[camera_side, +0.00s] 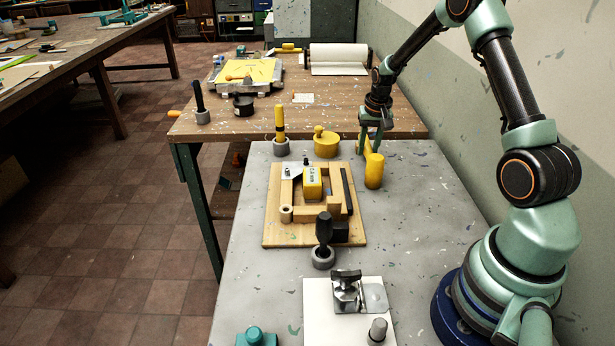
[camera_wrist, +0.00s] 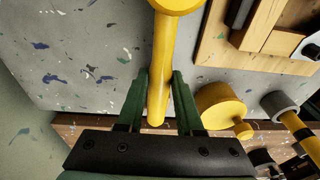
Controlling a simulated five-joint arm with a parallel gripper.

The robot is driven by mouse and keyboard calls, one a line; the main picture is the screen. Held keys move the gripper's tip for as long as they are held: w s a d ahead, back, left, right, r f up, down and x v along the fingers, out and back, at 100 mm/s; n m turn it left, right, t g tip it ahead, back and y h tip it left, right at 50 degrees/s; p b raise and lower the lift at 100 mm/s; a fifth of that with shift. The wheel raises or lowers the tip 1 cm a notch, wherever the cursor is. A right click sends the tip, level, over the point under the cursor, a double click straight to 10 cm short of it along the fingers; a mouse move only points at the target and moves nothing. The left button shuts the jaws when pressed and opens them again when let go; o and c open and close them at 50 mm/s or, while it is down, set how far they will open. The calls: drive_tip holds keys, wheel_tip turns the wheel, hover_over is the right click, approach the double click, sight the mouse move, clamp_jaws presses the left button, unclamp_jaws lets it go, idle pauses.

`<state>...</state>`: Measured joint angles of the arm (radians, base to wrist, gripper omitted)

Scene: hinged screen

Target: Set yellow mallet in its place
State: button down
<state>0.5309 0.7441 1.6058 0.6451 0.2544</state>
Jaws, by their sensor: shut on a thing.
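The yellow mallet (camera_side: 374,171) is at the far right of the grey table, right of the wooden board. My gripper (camera_side: 370,146) points down and is shut on its handle. In the wrist view, the mallet handle (camera_wrist: 164,55) runs between the two green fingers of my gripper (camera_wrist: 163,78), and the head is at the top edge, partly cut off. In the side view the head hangs low, near the tabletop; I cannot tell whether it touches. I cannot tell which spot is the mallet's place.
The wooden board (camera_side: 270,230) carries a light wood frame and a yellow block (camera_side: 312,183). A yellow round knobbed piece (camera_side: 326,146) and a yellow-black handle in a grey ring holder (camera_side: 280,147) stand behind it. A dark handle (camera_side: 324,230) stands in front. A white plate (camera_side: 318,320) lies nearer.

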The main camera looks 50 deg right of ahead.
drive_tip(key=shift+c, duration=2.4)
unclamp_jaws()
wheel_tip(320, 180, up, 12)
drive_tip(key=s, duration=0.1)
drive_tip(key=shift+s+a, duration=0.25)
drive_tip(key=shift+a, duration=0.2)
